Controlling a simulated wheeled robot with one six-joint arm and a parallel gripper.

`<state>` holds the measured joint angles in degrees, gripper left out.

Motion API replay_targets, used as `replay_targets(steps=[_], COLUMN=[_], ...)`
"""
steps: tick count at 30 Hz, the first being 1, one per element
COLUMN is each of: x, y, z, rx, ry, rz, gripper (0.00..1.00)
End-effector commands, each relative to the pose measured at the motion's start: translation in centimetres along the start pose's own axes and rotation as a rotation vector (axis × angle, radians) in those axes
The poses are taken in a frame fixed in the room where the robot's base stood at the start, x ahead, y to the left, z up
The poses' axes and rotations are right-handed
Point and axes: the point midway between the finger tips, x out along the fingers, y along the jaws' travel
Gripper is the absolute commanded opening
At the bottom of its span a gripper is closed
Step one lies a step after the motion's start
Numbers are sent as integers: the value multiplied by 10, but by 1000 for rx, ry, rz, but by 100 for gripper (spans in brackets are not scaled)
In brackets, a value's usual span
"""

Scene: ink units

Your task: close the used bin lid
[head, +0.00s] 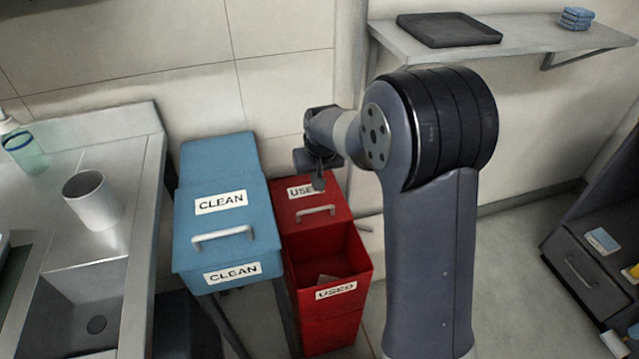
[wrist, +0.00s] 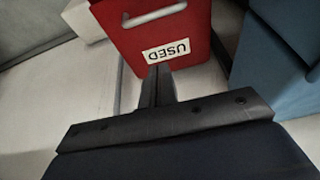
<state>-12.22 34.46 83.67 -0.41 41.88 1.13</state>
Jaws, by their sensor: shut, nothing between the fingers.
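The red used bin (head: 334,318) stands in the middle of the head view, right of the blue bin. My gripper (head: 319,186) is shut and empty at the lid's upper edge. In the wrist view its fingertips (wrist: 158,68) are close to the label; I cannot tell whether they touch.
The blue clean bin (head: 262,188), its lid down, stands close on the left. A steel counter (head: 120,240) with a sink and a white cup (head: 92,200) is farther left. A wall shelf (head: 540,38) is at upper right and a dark drawer cabinet (head: 567,263) at right.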

Motion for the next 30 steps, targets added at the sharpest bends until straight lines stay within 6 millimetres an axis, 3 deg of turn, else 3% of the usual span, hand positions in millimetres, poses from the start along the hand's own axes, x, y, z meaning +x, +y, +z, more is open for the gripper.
replay_targets(steps=[8, 20, 30], x=[27, 112, 100], y=[-2, -2, -2], z=[-3, -3, 32], rx=[-4, -4, -4], ry=[1, 1, 4], rz=[-1, -1, -1], gripper=[0, 0, 0])
